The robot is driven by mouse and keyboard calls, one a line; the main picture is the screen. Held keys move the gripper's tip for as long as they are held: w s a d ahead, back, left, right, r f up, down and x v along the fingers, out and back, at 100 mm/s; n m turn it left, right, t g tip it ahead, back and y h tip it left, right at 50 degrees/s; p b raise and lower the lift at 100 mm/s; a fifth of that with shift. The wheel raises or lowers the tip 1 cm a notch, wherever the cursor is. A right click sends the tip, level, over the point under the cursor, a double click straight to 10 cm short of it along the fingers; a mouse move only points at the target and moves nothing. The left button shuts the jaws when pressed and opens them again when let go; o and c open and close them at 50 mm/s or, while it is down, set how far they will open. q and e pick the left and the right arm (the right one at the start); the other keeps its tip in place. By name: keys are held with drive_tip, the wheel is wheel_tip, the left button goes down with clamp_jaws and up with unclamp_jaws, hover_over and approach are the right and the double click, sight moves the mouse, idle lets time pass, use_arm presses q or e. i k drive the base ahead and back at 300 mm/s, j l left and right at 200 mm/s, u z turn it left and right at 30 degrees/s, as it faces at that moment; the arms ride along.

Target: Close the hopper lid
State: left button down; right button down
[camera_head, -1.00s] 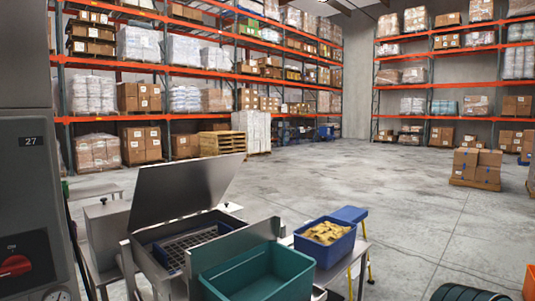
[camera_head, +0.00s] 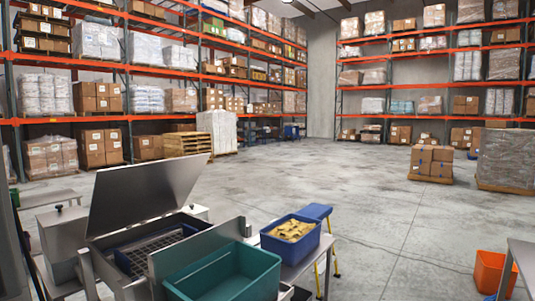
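The hopper lid (camera_head: 146,194) is a flat grey metal plate. It stands raised and tilted back above the metal hopper (camera_head: 94,255) at the lower left. The hopper's opening is uncovered and shows a dark grate (camera_head: 150,252) with something blue beside it. A teal bin (camera_head: 228,278) sits at the front of the hopper, by an upright metal plate (camera_head: 197,250). Neither of my grippers is in view.
A blue bin (camera_head: 290,245) of yellow pieces stands on a metal table right of the hopper. A blue-topped step stool (camera_head: 316,212) is behind it. An orange bin (camera_head: 493,273) and a table edge (camera_head: 522,262) are at the right. The middle floor is clear.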

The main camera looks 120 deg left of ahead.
sight(124, 196)
drive_tip(key=z, duration=4.85)
